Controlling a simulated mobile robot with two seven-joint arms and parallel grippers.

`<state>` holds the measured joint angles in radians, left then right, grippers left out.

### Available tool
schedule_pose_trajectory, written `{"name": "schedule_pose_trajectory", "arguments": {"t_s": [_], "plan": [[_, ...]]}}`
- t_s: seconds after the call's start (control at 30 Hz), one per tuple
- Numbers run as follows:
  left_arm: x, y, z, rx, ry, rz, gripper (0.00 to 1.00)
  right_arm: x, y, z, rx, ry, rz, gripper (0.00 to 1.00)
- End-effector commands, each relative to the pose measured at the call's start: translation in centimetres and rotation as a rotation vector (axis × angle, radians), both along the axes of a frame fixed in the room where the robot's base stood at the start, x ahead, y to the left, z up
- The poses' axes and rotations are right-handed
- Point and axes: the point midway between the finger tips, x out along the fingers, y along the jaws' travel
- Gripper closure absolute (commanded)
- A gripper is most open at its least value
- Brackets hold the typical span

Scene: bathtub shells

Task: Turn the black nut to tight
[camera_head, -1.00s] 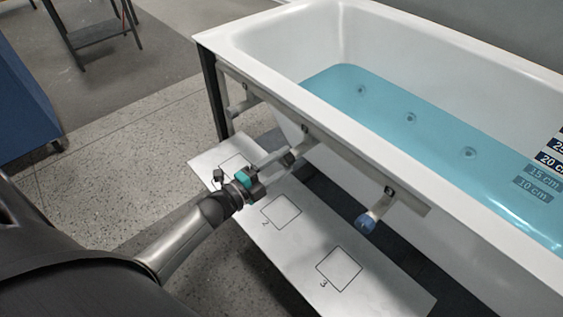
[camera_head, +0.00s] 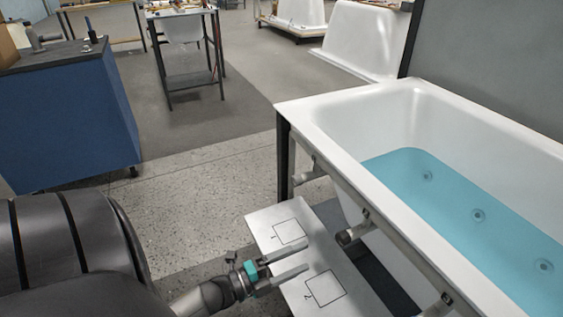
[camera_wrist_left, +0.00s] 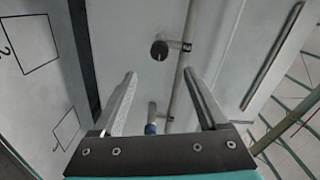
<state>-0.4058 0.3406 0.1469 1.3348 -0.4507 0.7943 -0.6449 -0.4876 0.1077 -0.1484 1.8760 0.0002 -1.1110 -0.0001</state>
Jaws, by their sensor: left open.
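The black nut (camera_wrist_left: 159,50) is a dark round end on a short pipe stub under the tub, ahead of the fingertips in the left wrist view. In the head view a dark-ended stub (camera_head: 346,236) sticks out from the tub's side rail and seems to be the same one. My left gripper (camera_head: 302,257) is open and empty, with its fingers pointing towards the stubs and apart from that nut. It also shows in the left wrist view (camera_wrist_left: 159,74). A blue nut (camera_wrist_left: 151,128) sits on another stub, seen between the fingers. My right gripper is out of view.
The white bathtub (camera_head: 330,130) holds blue water. A pale board (camera_head: 262,217) with numbered squares lies below the stubs. Another stub (camera_head: 308,176) stands at the far end of the rail. A blue cabinet (camera_head: 70,125) is at left; the speckled floor between is clear.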

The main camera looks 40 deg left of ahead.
Motion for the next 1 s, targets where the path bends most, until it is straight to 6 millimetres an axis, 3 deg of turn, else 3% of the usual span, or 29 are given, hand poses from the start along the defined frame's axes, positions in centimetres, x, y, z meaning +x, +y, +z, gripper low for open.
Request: {"name": "schedule_pose_trajectory", "arguments": {"t_s": [0.1, 0.3, 1.0], "plan": [[-2.1, 0.7, 0.0, 0.001, 0.003, 0.000, 0.24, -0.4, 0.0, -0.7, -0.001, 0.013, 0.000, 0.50], [-3.8, 1.3, 0.0, 0.000, 0.000, 0.001, 0.24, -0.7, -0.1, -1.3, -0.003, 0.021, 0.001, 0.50], [-4.0, 1.4, 0.0, 0.000, 0.000, 0.000, 0.24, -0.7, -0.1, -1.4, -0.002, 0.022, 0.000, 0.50]]}}
